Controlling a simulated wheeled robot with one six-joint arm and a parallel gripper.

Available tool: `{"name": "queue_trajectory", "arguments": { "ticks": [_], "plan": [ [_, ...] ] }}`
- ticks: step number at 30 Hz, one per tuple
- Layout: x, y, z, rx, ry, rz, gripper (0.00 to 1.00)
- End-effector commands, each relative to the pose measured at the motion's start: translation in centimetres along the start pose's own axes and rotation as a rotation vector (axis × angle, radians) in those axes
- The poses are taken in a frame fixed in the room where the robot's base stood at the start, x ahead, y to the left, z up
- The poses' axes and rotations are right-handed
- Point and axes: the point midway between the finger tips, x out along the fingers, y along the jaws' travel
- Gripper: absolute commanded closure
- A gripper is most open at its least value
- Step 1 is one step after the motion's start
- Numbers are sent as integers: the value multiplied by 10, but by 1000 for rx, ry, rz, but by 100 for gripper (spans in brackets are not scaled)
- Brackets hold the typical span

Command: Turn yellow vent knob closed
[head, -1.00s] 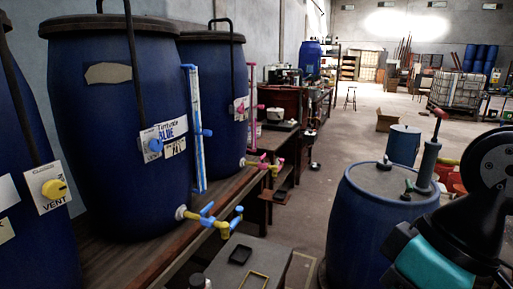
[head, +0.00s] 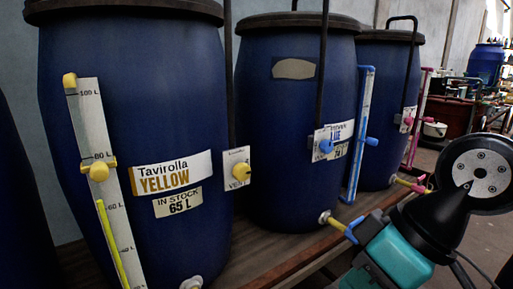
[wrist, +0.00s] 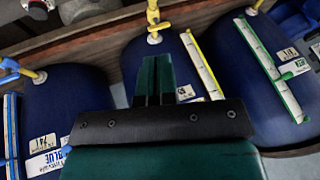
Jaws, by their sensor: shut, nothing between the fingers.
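The yellow vent knob (head: 241,171) sits on a white plate marked VENT, on the right side of the blue vat labelled Tavirolla YELLOW (head: 128,137). Its pointer direction is too small to tell. My arm is at the lower right of the head view, and its fingertips are outside that view. In the wrist view my gripper (wrist: 156,82) is shut and empty, its green fingers together. It is above the row of vats, apart from the vent knob, which I cannot make out there.
A level gauge (head: 107,190) with a yellow slider stands on the yellow vat's front. The blue-label vat (head: 290,110) stands to the right with a blue knob (head: 326,146) and blue gauge (head: 357,135). The vats stand on a wooden bench (head: 290,256). Taps stick out over its edge.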

Motion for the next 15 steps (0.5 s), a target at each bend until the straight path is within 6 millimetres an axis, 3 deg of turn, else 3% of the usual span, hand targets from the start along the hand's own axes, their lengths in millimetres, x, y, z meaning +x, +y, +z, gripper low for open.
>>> {"name": "queue_trajectory", "arguments": {
  "ticks": [5, 9, 12, 15],
  "plan": [
    [45, 11, -81, -240, 325, -5, 100],
    [71, 26, -142, -413, 622, 98, 100],
    [83, 42, -173, -498, 800, 225, 100],
    [90, 57, -191, -553, 929, 368, 100]
  ]
}}
